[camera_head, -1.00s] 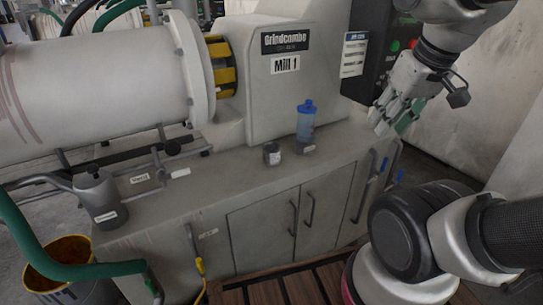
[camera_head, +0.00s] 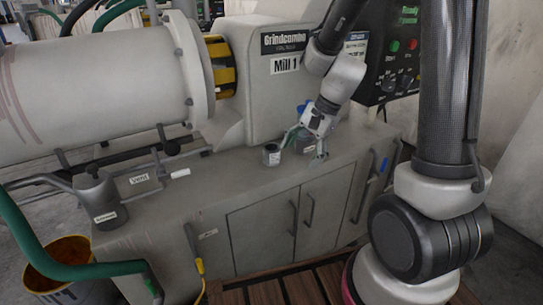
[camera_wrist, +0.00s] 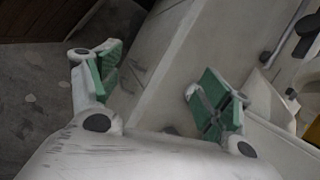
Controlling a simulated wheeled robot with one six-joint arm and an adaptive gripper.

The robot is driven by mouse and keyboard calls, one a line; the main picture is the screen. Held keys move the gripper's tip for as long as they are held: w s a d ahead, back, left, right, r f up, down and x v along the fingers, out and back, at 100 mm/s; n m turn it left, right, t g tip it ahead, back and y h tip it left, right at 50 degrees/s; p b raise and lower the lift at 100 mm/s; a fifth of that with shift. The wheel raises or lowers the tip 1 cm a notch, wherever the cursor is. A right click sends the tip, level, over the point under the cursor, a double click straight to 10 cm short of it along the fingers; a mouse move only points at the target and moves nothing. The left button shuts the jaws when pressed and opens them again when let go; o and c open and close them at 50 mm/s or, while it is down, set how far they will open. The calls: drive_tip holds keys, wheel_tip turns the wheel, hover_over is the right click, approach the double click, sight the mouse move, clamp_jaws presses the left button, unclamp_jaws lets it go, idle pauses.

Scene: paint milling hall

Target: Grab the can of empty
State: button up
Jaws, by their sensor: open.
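A small dark grey can (camera_head: 271,155) with a pale label stands upright on the grey cabinet top below the mill housing. Its label is too small to read, so I cannot tell whether it says empty. My gripper (camera_head: 304,148) is just right of this can, low over the cabinet top. Its fingers are spread, with nothing between them. In the wrist view my gripper (camera_wrist: 160,88) shows two green-padded fingers wide apart, with the can not visible there. A blue-capped bottle (camera_head: 301,108) is mostly hidden behind my gripper.
The mill housing (camera_head: 255,75) rises behind. A control panel (camera_head: 395,75) is at the right. The top's front left is mostly clear.

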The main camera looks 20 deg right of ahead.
sight(271, 153)
drive_tip(key=w+f+m, duration=0.1)
drive_tip(key=w+m, duration=0.1)
drive_tip(key=w+a+f+m+t, duration=0.1)
drive_tip(key=w+f+m, duration=0.1)
drive_tip(key=m, duration=0.1)
drive_tip(key=w+a+f+m, duration=0.1)
drive_tip(key=w+m, duration=0.1)
drive_tip(key=shift+w+f+t, duration=0.2)
drive_tip(key=shift+w+t, duration=0.1)
drive_tip(key=shift+w, duration=0.1)
drive_tip(key=w+m+t, duration=0.1)
drive_tip(key=w+m, duration=0.1)
drive_tip(key=m, duration=0.1)
drive_tip(key=w+m, duration=0.2)
drive_tip(key=m, duration=0.1)
drive_tip(key=w+m+t, duration=0.1)
drive_tip(key=w+m, duration=0.1)
drive_tip(key=m, duration=0.1)
drive_tip(key=shift+d+r+m+t, duration=0.2)
drive_tip(key=shift+r+m+t, duration=0.1)
drive_tip(key=shift+r+m, duration=0.1)
drive_tip(key=x, duration=0.7)
drive_tip(key=shift+a+f, duration=0.15)
drive_tip(key=shift+f, duration=0.15)
drive_tip(key=c, duration=1.1)
